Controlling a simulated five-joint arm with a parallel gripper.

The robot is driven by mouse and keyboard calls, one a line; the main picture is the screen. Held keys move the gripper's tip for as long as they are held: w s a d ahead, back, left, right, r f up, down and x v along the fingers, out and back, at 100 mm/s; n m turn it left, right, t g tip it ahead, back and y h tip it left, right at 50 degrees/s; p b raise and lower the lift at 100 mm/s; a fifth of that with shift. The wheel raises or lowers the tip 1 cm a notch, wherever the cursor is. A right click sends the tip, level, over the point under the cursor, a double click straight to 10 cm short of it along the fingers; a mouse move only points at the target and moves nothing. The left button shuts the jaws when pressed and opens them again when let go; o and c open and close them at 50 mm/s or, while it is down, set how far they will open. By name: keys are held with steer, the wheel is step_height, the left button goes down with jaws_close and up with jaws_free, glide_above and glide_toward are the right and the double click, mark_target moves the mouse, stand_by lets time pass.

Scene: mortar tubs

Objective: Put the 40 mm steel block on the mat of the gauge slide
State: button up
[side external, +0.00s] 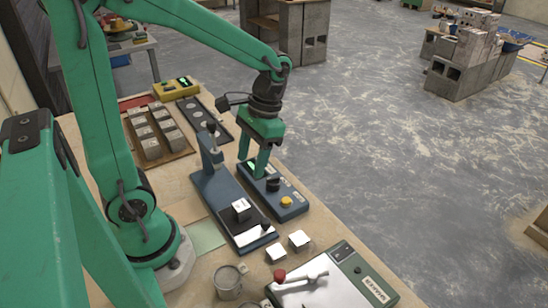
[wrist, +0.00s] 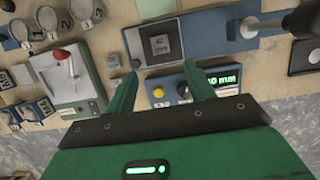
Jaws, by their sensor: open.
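The gauge slide (side external: 212,195) is a long blue base with an upright post at its far end. A steel block (side external: 241,209) stands upright on it near the front. In the wrist view this block (wrist: 159,46) shows a label ending in "mm" and sits on a grey patch of the slide (wrist: 200,40); its number is hard to read. My gripper (side external: 261,170) is open and empty, apart from the block. It hangs over the blue readout box (side external: 285,203) beside the slide. Its two fingers (wrist: 160,85) show spread in the wrist view.
Two loose steel blocks (side external: 299,239) lie on the bench in front of the slide. A wooden tray (side external: 150,153) holds several blocks at the back left. A metal plate device with a red-knobbed lever (side external: 305,280) and a metal cup (side external: 228,280) stand at the front.

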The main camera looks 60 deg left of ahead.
steer(key=s+r+t, duration=0.3)
steer(key=r+t, duration=0.5)
steer(key=t, duration=0.1)
steer(key=shift+s+d+r, duration=0.2)
steer(key=shift+d+r, duration=0.1)
